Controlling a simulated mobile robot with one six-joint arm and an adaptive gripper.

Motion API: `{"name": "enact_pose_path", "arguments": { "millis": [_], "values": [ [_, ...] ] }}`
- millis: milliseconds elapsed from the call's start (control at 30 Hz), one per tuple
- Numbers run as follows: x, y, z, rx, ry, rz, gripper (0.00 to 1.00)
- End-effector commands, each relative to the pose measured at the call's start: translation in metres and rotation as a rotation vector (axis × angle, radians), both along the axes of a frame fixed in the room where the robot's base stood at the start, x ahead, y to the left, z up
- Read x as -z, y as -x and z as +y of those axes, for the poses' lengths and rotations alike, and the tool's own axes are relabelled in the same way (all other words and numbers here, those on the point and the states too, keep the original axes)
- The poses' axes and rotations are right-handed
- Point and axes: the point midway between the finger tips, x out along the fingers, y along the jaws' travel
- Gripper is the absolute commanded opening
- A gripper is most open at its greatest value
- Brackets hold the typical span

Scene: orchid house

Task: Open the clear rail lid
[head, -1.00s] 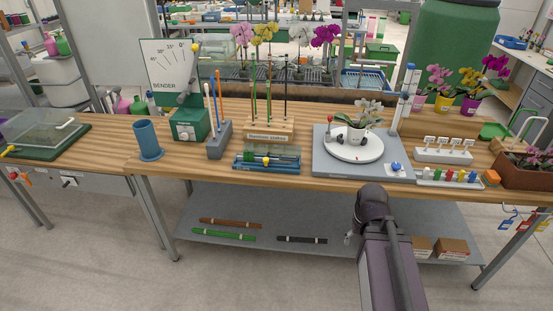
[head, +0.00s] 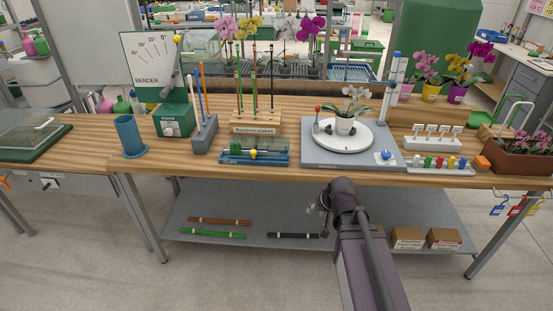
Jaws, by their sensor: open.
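A blue rail (head: 268,161) sits near the front edge of the bench, in front of the wooden rack. Its clear lid (head: 270,146) lies over it and looks closed, with a yellow knob (head: 253,154) at the front and green parts showing through. My gripper (head: 323,201) is in front of the bench, lower in the picture and to the right of the rail. It is apart from the lid and looks empty. It is small and partly hidden by my own wrist, so its fingers are hard to make out.
A wooden rack (head: 255,127) with upright stakes stands right behind the rail. A grey turntable base (head: 315,155) with a potted orchid is on its right. A grey block (head: 203,140) and blue cup (head: 130,136) stand left. A lower shelf (head: 280,215) holds sticks and boxes.

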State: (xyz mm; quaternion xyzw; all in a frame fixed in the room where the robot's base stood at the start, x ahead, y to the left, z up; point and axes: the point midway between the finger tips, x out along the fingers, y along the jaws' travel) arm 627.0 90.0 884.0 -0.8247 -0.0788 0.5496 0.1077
Motion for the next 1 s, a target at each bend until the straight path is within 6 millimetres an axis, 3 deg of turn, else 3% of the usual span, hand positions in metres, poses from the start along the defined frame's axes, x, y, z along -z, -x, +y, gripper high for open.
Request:
{"name": "enact_pose_path", "arguments": {
  "millis": [33, 133, 500, 700, 1000],
  "values": [
    [0.01, -0.012, 0.014, 0.008, -0.042, -0.05, 0.47],
    [0.011, -0.034, 0.039, 0.04, -0.136, -0.15, 0.47],
    [-0.003, -0.095, 0.114, 0.212, -0.505, -0.47, 0.47],
    [-0.012, -0.116, 0.138, 0.343, -0.709, -0.609, 0.47],
    [-0.015, -0.136, 0.153, 0.594, -1.002, -0.771, 0.47]
  ]
}}
